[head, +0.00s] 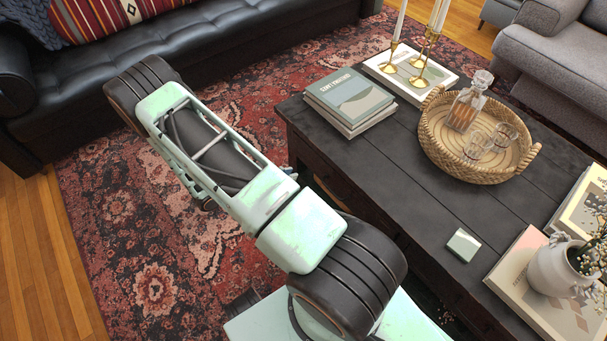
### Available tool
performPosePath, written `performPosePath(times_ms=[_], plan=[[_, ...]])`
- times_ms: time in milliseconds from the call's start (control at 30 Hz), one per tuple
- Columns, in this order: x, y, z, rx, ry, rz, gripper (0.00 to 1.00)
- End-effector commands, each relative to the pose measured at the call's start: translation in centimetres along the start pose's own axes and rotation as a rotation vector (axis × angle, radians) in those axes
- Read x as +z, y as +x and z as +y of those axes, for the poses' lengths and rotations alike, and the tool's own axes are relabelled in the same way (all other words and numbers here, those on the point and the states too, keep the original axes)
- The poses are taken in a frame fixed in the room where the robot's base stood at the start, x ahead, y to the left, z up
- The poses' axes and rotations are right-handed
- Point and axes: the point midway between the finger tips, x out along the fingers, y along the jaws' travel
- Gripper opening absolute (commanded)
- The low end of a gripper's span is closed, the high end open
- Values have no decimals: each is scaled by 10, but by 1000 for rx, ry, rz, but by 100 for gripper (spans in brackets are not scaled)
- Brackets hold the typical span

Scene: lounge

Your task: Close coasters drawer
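The dark wood coffee table (400,165) fills the right half of the head view. Its long front side faces my arm and is mostly in shadow or behind the arm. A small tan strip (326,188) shows at that side just past my arm; I cannot tell whether it is part of an open drawer. The coasters drawer cannot be made out clearly. My arm crosses the middle of the view, from the lower centre to the upper left. My gripper cannot be made out, and the arm covers much of the area beside the table.
On the table are stacked books (349,100), candlesticks on a book (410,68), a wicker tray (436,150) with a decanter and glasses, a small pale block (463,245), and a white vase (560,272). A black sofa (230,60) stands behind. The patterned rug (130,230) is clear at left.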

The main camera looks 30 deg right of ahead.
Motion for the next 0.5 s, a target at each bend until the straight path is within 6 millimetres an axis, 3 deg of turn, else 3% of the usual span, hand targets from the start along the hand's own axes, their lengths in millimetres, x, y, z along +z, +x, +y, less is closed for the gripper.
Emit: performPosePath(times_ms=[67,300,500], plan=[[-14,8,-6,-7,-7,-35,23],[-64,46,-38,-24,-11,-255,50],[-88,66,-63,-10,-6,-429,72]])
